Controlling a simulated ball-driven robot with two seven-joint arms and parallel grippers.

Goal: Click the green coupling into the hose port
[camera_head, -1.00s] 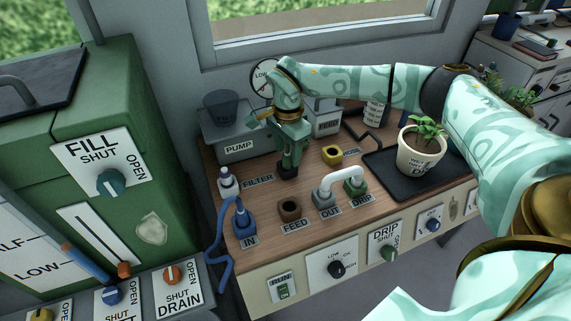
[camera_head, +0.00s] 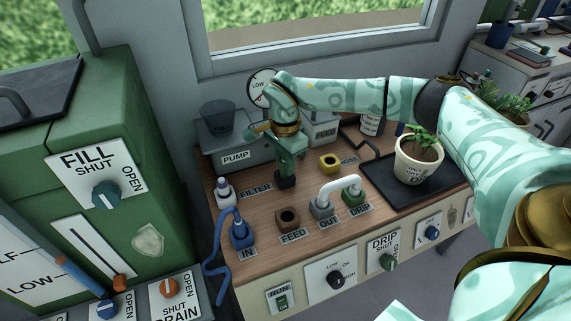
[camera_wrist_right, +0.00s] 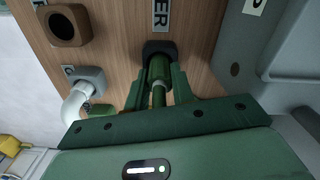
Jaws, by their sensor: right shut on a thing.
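My right gripper (camera_head: 287,170) points down at the counter, right of the FILTER label. It is shut on the green coupling (camera_wrist_right: 158,97), a green cylinder between the fingers in the right wrist view. The coupling's far end meets a square black port (camera_wrist_right: 158,47); whether it is seated cannot be told. In the head view this port (camera_head: 285,182) shows under the fingertips, and the fingers hide most of the coupling. My left gripper is not in view.
A white bent pipe (camera_head: 338,185) joins the OUT and DRIP ports. A potted plant (camera_head: 417,165) sits on a black tray (camera_head: 385,186) at the right.

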